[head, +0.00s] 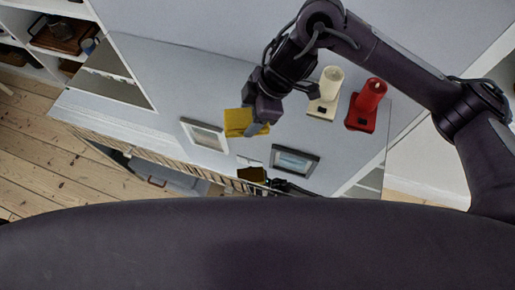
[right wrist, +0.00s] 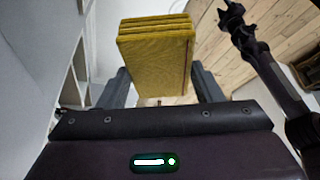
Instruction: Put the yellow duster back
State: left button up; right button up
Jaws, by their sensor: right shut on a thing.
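The yellow duster (head: 238,122) is a folded, layered cloth above the pale grey top (head: 190,75). My right gripper (head: 262,112) is shut on it. In the right wrist view the duster (right wrist: 155,50) sits between the two fingers of the right gripper (right wrist: 163,88), its folded layers at the far end. I cannot tell whether the duster touches the surface below.
A cream candle-like object (head: 331,82) and a red one (head: 370,95) stand on square bases right of the gripper. Two framed pictures (head: 205,134) (head: 294,161) lie near the front edge. Open shelves (head: 60,35) are upper left.

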jog(key=shift+w+d+r, duration=0.1)
jog(key=shift+w+d, duration=0.45)
jog(key=shift+d, duration=0.25)
jog(key=shift+w+d, duration=0.15)
jog(key=shift+d, duration=0.1)
notch_tip(320, 180, down, 6)
jog(key=shift+r+b, duration=0.1)
jog(key=shift+b, duration=0.4)
notch_tip(320, 180, down, 9)
jog(key=shift+f+p, duration=0.1)
jog(key=shift+p, duration=0.4)
jog(key=shift+f, duration=2.5)
jog(key=o, duration=0.9)
jog(key=shift+d+r, duration=0.1)
jog(key=shift+r, duration=0.05)
jog(key=b+v, duration=0.1)
jog(key=v, duration=1)
jog(key=shift+r+b, duration=0.3)
jog(key=shift+r, duration=0.15)
